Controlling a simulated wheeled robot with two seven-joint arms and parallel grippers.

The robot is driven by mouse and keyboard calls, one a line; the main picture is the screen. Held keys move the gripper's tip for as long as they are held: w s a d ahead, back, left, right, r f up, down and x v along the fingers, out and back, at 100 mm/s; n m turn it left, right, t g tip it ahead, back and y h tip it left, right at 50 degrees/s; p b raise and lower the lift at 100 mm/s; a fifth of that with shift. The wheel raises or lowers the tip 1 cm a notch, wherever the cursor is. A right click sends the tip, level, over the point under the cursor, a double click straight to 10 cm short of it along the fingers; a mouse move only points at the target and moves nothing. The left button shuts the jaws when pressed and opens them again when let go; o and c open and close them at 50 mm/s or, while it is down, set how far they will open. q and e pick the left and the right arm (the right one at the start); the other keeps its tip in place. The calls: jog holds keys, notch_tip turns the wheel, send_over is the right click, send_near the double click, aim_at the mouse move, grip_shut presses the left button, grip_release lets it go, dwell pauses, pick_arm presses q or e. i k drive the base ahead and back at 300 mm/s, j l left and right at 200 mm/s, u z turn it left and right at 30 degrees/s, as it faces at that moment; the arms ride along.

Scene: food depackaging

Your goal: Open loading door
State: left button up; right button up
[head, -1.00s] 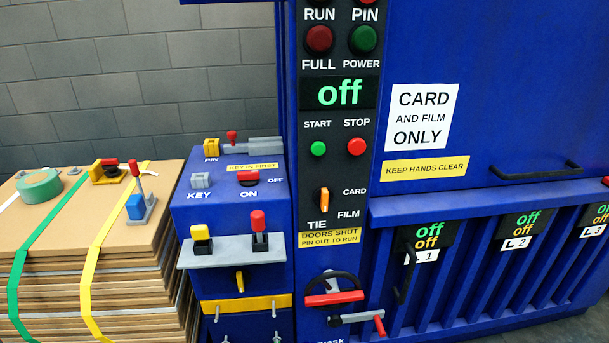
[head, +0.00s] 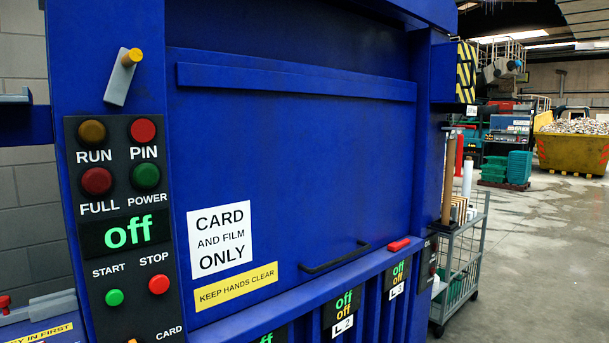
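The loading door is the large blue panel (head: 300,150) on the front of the blue baler, in the middle of the head view. It looks shut. A black bar handle (head: 334,257) runs along its lower part. A white "CARD AND FILM ONLY" sign (head: 220,240) and a yellow "KEEP HANDS CLEAR" label (head: 236,287) are at its lower left. A red block or grip (head: 398,245) sits at the ledge right of the handle. Neither of my grippers shows in the head view.
A black control panel (head: 125,225) left of the door reads "off". A grey lever with a yellow knob (head: 122,77) is above it. A grey wire trolley (head: 462,255) stands right of the baler. Open concrete floor (head: 545,250) lies further right.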

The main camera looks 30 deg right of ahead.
aim_at(285, 174)
jog(key=i+l, duration=0.15)
jog(key=i, duration=0.25)
jog(key=i+l, duration=0.2)
jog(key=i, duration=0.2)
jog(key=i+l+z, duration=0.1)
jog(key=i, duration=0.25)
jog(key=l+z, duration=0.1)
jog(key=z, duration=2.2)
